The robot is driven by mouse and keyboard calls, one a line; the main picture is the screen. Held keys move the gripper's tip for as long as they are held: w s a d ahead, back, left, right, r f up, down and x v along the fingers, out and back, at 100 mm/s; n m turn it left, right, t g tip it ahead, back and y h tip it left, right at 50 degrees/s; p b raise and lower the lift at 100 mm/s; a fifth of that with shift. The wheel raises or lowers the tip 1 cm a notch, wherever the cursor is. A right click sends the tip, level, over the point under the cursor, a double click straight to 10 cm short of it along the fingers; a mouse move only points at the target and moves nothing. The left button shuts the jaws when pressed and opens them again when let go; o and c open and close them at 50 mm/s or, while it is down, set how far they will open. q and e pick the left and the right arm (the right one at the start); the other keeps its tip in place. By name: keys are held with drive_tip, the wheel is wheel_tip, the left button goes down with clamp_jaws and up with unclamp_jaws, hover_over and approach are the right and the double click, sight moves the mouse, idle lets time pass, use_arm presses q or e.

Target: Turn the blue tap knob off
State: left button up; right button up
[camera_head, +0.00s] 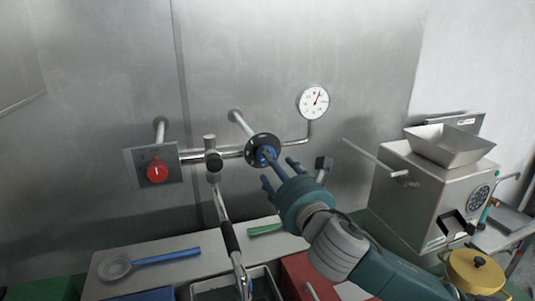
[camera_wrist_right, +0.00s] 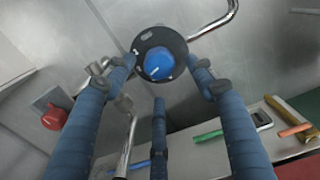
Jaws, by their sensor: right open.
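The blue tap knob (camera_head: 266,156) sits on a round black dial plate (camera_head: 256,143) on the wall pipe. In the right wrist view the knob (camera_wrist_right: 158,66) is near the top centre, with a pale pointer line on its face. My right gripper (camera_head: 277,169) is in front of the knob, with its blue fingers spread. In the right wrist view the open fingers (camera_wrist_right: 161,80) stand to the left, right and below the dial. I cannot tell whether any finger touches the dial. In the head view a finger partly covers the knob. My left gripper is out of view.
A red knob (camera_head: 157,170) on a metal plate is left along the pipe. A gauge (camera_head: 314,101) is above right. A grinder (camera_head: 429,190) stands right, and a yellow pot (camera_head: 476,272) is below it. A hose tap (camera_head: 230,240) hangs below the pipe. A blue-handled strainer (camera_head: 165,257) lies on the counter.

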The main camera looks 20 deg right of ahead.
sight(262, 161)
drive_tip(key=w+p, duration=0.1)
drive_tip(key=w, duration=0.4)
drive_tip(key=shift+w+a+f, duration=0.1)
drive_tip(key=shift+w, duration=0.1)
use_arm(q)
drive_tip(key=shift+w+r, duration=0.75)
use_arm(e)
drive_tip(key=shift+f, duration=0.15)
drive_tip(key=c, duration=1.1)
